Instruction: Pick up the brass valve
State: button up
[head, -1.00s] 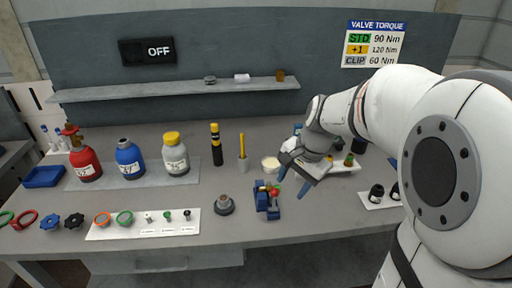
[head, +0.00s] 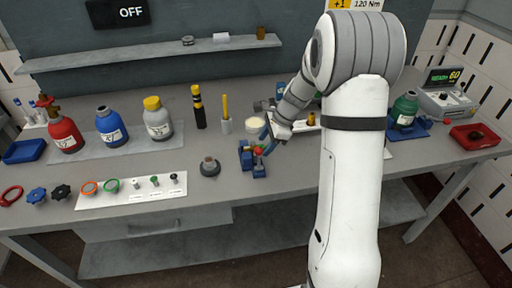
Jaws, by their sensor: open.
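A small brass-coloured piece (head: 311,119), possibly the brass valve, stands on a white tray (head: 304,127) just right of my gripper, partly hidden by my arm.
Red (head: 63,134), blue (head: 110,128) and grey (head: 157,122) bottles stand on a mat at left. A dark round fitting (head: 210,167) lies left of the vise. A green bottle (head: 404,110), a tester (head: 446,103) and a red tray (head: 474,136) are at right. The bench front centre is clear.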

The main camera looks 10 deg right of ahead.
jog(key=shift+x, duration=0.9)
jog(key=shift+c, duration=0.3)
grip_shut()
